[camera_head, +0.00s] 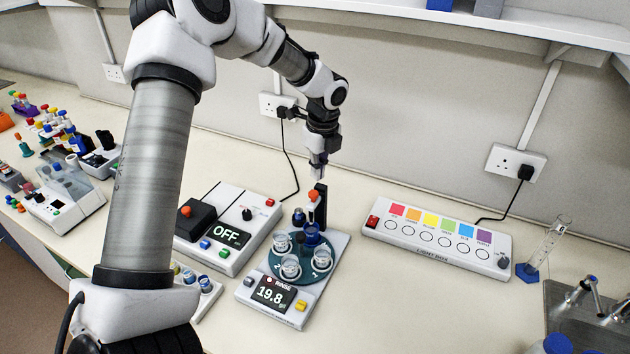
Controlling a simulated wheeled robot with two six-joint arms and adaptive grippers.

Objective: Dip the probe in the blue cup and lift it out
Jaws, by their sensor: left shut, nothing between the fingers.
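The blue cup (311,232) stands at the back of a dark teal round carousel (303,264) on a white instrument. A slim white probe (311,212) with an orange-red top hangs beside a black post (321,203), over or in the blue cup. I cannot tell whether its tip is inside the cup. My left gripper (318,172) points down just above the probe's top and the post. It is shut and empty, and it appears apart from the probe. My right gripper is not in view.
Clear cups (290,267) share the carousel; the display (272,292) reads 19.8. A white box showing OFF (228,235) stands left, a light box (437,238) right. A cylinder (551,245) stands near the sink (590,310). Bench between is clear.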

